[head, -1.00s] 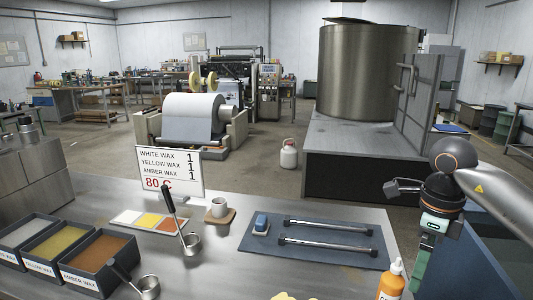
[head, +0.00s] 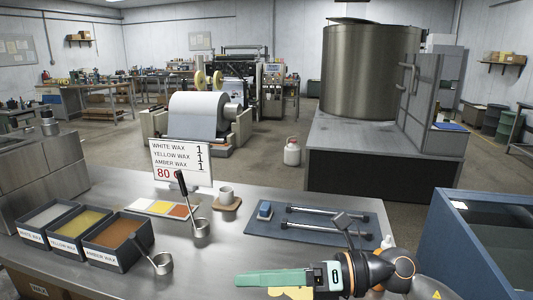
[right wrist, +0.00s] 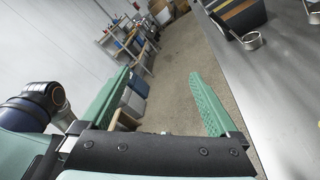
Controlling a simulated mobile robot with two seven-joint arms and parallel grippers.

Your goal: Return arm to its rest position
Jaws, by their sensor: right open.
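My right gripper (head: 242,281) is low in the head view, in front of the steel worktable (head: 345,238). Its green fingers point left and its arm comes in from the right. In the right wrist view the same gripper (right wrist: 160,76) shows two green fingers spread apart with nothing between them, and bare floor beyond. My left gripper is not in the head view.
Wax bins (head: 118,241) and ladles (head: 201,234) stand on the left of the table. A blue cabinet (head: 455,235) stands right of the table.

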